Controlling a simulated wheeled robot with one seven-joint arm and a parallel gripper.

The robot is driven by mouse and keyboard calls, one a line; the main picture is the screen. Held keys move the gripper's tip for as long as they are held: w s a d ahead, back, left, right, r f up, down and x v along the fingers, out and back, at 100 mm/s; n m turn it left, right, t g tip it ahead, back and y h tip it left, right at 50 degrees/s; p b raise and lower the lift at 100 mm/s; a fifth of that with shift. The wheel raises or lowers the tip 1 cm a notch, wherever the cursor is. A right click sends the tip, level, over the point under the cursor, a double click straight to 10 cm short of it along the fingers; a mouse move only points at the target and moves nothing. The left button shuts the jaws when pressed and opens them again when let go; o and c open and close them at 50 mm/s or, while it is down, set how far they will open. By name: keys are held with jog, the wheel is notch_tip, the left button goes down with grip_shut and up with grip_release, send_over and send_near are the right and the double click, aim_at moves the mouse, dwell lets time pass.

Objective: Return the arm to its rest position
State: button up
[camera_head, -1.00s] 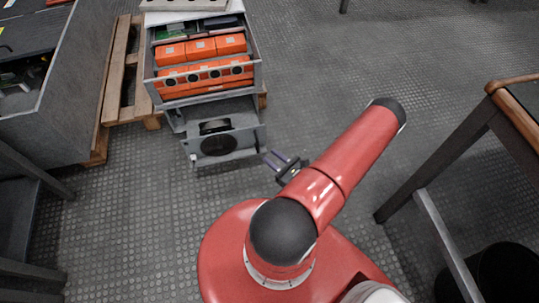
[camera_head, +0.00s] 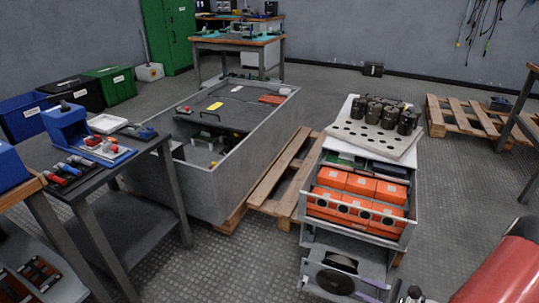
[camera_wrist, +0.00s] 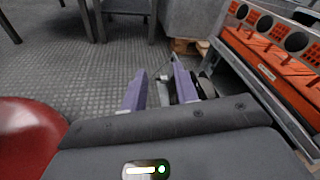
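My gripper (camera_wrist: 162,80) shows in the wrist view with its two purple fingers apart. I see nothing clearly held between them. In the head view only a small part of my gripper shows at the bottom edge, beside my red arm at the lower right. The cabinet (camera_head: 310,190) with orange capacitor boxes (camera_head: 360,200) stands left of my arm. In the wrist view the orange boxes (camera_wrist: 275,55) are at the right, apart from the fingers.
A grey enclosure (camera_head: 235,160) and a wooden pallet (camera_head: 275,182) stand left of the cabinet. A perforated tray with dark cylinders (camera_head: 385,113) is on top. A bench with tools (camera_head: 120,152) is at the left.

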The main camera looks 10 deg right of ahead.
jog(key=s+a+r+n+g+h, duration=0.2)
jog(key=a+r+n+g+h, duration=0.2)
jog(key=a+r+n+g, duration=1)
jog(key=s+a+r+n+t+h, duration=0.2)
jog(key=s+r+n+t+h, duration=0.2)
jog(key=r, duration=0.4)
jog(key=s+a+r+n+t+h, duration=0.1)
jog(key=s+r+n+t+h, duration=0.2)
jog(key=r, duration=0.5)
jog(key=shift+s+a+r+n+t+h+p, duration=0.35)
jog(key=shift+s+n+t+h+p, duration=0.1)
jog(key=shift+n+t, duration=0.3)
